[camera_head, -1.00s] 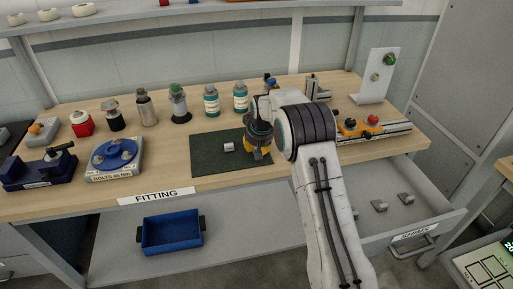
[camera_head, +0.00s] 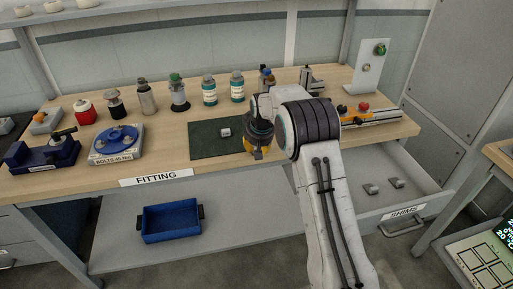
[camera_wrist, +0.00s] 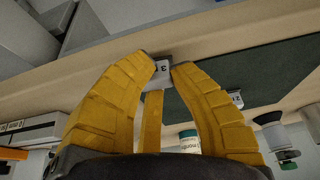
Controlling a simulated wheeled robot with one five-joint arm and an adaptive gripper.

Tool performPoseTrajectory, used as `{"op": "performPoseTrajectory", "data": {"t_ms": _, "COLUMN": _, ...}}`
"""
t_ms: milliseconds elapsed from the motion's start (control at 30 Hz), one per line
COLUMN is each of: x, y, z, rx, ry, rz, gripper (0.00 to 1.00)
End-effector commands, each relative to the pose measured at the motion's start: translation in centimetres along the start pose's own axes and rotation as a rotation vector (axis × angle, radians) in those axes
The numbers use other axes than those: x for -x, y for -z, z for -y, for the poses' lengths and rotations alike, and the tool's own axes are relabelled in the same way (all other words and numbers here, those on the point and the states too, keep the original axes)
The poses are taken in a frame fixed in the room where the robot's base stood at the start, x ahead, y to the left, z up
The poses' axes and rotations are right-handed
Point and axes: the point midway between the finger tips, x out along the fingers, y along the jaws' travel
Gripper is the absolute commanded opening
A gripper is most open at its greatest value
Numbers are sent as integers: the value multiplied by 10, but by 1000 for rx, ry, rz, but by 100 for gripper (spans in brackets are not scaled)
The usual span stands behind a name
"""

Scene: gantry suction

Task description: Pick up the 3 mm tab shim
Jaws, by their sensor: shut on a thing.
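The 3 mm tab shim (camera_wrist: 162,70) is a small grey piece with a "3" on its face, between the fingertips in the wrist view. My gripper (camera_wrist: 163,63), with yellow fingers, is shut on it. In the head view my gripper (camera_head: 250,147) is over the right end of the dark green mat (camera_head: 205,150), and the held shim is hidden there. Another small grey shim (camera_head: 225,132) lies on the mat, left of my gripper. It also shows in the wrist view (camera_wrist: 235,98), its mark hard to read.
The drawer labelled SHIMS (camera_head: 403,211) stands open at right with two grey pieces (camera_head: 383,186) inside. Bottles (camera_head: 209,90) line the back of the bench (camera_head: 300,82). A blue bin (camera_head: 171,220) sits on the lower shelf.

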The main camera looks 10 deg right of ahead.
Motion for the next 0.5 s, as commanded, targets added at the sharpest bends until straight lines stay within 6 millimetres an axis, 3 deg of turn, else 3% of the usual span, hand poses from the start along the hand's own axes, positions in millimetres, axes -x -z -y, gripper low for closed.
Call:
{"op": "performPoseTrajectory", "data": {"t_ms": 200, "x": 0, "y": 0, "z": 0, "rx": 0, "ry": 0, "rz": -1, "gripper": 0}}
{"op": "performPoseTrajectory", "data": {"t_ms": 233, "x": 0, "y": 0, "z": 0, "rx": 0, "ry": 0, "rz": -1, "gripper": 22}}
{"op": "performPoseTrajectory", "data": {"t_ms": 500, "x": 1, "y": 1, "z": 0, "rx": 0, "ry": 0, "rz": -2, "gripper": 46}}
